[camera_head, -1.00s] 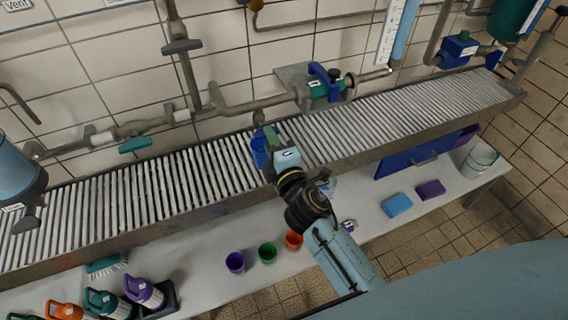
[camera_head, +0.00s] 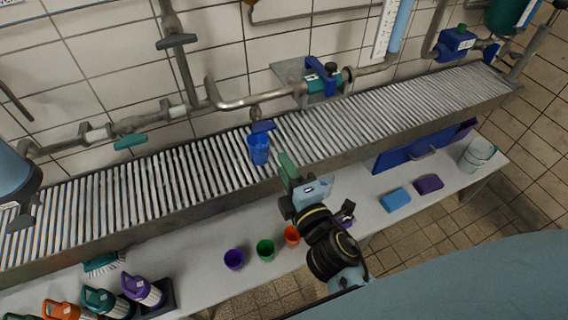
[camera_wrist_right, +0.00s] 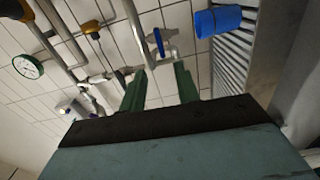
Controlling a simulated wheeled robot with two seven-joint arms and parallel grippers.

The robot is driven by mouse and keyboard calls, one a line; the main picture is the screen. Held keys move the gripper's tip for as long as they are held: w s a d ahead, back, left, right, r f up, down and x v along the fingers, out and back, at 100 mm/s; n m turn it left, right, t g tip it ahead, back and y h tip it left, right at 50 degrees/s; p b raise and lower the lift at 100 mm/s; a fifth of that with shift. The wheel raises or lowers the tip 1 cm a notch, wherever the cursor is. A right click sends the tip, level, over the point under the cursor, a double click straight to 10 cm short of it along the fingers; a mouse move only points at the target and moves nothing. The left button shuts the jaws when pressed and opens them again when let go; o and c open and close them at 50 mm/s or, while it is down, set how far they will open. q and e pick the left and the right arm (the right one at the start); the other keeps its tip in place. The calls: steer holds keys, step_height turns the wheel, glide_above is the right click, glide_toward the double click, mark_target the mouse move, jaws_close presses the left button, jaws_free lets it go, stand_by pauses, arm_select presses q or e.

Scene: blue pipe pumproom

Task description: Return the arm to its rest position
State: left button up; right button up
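My right gripper (camera_head: 288,170) is in the middle of the head view, above the front edge of the slatted rack, with its green fingers pointing up and left. In the right wrist view the two fingers (camera_wrist_right: 158,82) stand apart with nothing between them, so it is open and empty. A blue cup (camera_head: 259,149) stands upright on the rack, just beyond and left of the gripper and apart from it. The cup also shows in the wrist view (camera_wrist_right: 217,21), at the upper right. My left gripper is not in view.
The slatted rack (camera_head: 150,192) runs along the tiled wall under pipes and a blue-handled valve (camera_head: 322,78).

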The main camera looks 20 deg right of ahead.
steer(key=s+d+f+m+g, duration=0.1)
steer(key=s+f+m+g, duration=0.2)
steer(key=f, duration=0.8)
steer(key=s+f+m+g, duration=0.25)
steer(key=s+f, duration=0.25)
steer(key=f, duration=0.7)
steer(key=s+d+f+m+g, duration=0.15)
steer(key=s+f+g, duration=0.25)
steer(key=f, duration=0.7)
steer(key=s+d+f+m+g, duration=0.2)
steer(key=s+d+f, duration=0.1)
steer(key=s, duration=0.5)
steer(key=s+d+f+m+g, duration=0.3)
steer(key=s+f, duration=0.3)
steer(key=s, duration=0.2)
steer(key=s+d+f+m+g+h, duration=0.1)
steer(key=s+d+f+m+g, duration=0.1)
steer(key=s+d+f, duration=0.3)
steer(key=s+m, duration=0.1)
steer(key=s, duration=0.2)
steer(key=shift+s+f, duration=0.15)
steer(key=shift+f, duration=0.1)
steer(key=shift+g, duration=0.25)
